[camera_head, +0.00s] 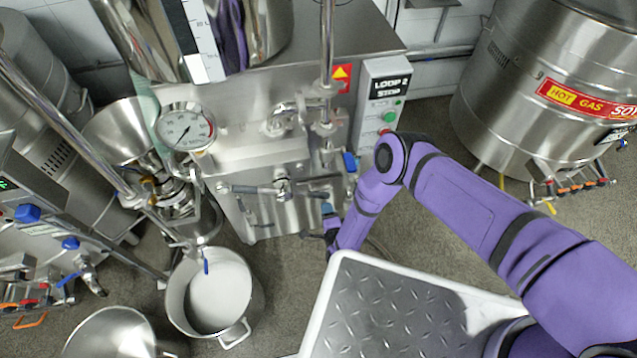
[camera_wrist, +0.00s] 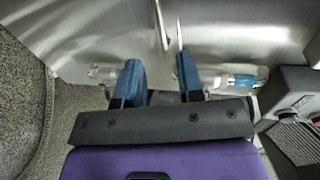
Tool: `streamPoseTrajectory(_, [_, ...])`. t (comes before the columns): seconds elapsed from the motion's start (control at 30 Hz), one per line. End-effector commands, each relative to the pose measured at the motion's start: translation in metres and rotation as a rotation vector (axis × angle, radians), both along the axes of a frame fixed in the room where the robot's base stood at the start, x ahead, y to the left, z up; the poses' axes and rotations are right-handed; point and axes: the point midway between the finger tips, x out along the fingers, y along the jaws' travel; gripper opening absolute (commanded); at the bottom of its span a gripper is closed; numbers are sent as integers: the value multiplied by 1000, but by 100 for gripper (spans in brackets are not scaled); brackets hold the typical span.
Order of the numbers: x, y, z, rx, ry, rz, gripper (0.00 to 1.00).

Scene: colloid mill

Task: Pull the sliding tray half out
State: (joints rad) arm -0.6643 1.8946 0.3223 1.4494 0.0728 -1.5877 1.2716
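My gripper (camera_wrist: 158,78) is open, its two blue fingertips apart with nothing between them. In the head view it shows only in part (camera_head: 328,213), low in front of the steel machine (camera_head: 290,215). In the wrist view a brushed steel panel (camera_wrist: 110,35) lies just ahead of the fingertips. A thin vertical steel bar (camera_wrist: 161,25) rises above the gap between them. I cannot make out a sliding tray for certain; its edge and any handle are hidden or too small to tell.
A steel pot (camera_head: 240,300) stands on the floor at left, with a second steel bowl (camera_head: 110,335) in front. A dark box (camera_wrist: 292,105) is close on the gripper's right in the wrist view. A large steel tank (camera_head: 520,100) stands at right. Grey floor (camera_head: 280,270) is clear before the machine.

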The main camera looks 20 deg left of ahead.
Motion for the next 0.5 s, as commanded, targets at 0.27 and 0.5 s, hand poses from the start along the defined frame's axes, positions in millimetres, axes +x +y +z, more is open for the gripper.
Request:
streamPoseTrajectory(0.27, [34, 21, -8, 2, -3, 0, 35])
streamPoseTrajectory(0.5, [67, 42, -17, 1, -2, 0, 35])
